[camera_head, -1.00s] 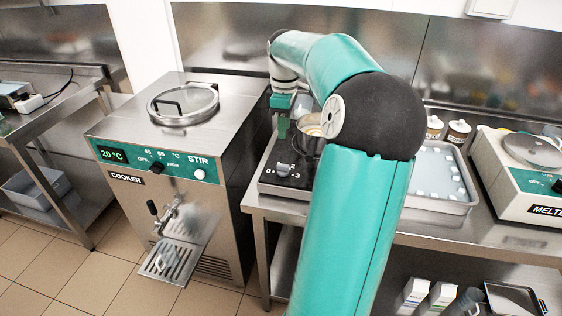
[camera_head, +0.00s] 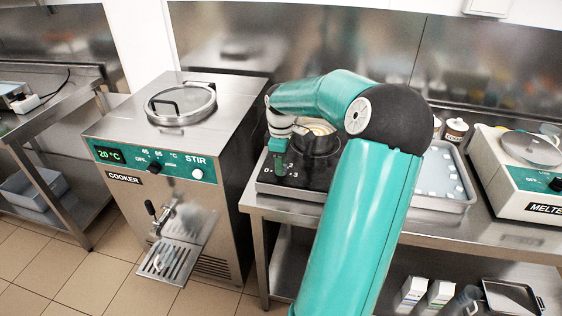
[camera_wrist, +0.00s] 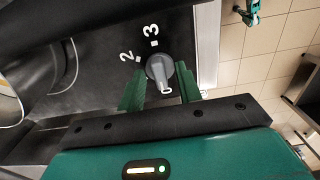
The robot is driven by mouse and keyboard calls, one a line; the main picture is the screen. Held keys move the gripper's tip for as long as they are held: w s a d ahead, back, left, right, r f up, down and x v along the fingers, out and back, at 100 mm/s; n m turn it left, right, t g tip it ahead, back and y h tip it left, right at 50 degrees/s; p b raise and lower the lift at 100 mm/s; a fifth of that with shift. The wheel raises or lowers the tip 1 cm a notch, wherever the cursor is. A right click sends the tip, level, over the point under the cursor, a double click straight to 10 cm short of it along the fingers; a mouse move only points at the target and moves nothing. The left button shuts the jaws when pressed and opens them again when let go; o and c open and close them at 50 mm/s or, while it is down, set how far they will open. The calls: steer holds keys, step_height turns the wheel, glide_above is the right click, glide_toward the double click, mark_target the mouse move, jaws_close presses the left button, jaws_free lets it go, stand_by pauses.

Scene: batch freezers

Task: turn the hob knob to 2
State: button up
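The hob (camera_head: 305,180) is a dark plate on the steel bench, with a pot (camera_head: 318,143) on it. Its grey knob (camera_wrist: 160,67) shows in the wrist view, with the printed marks 2 (camera_wrist: 130,56), 3 (camera_wrist: 152,31) and 0 (camera_wrist: 166,90) around it. The knob's grip bar runs down toward the 0. My gripper (camera_wrist: 159,84) is open, with one green finger on each side of the bar; I cannot tell whether either touches it. In the head view my gripper (camera_head: 281,165) is low over the hob's front left corner and hides the knob.
The cooker (camera_head: 160,160) stands just left of the hob. A steel tray (camera_head: 443,198) with white pieces is to the right, then the melter (camera_head: 525,180). Small containers (camera_head: 455,130) stand behind the tray. The pot is close behind my gripper.

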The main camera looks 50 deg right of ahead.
jaws_close()
steer(key=shift+r+m, duration=0.1)
steer(key=shift+m, duration=0.2)
steer(key=m, duration=2.3)
stand_by(0.7)
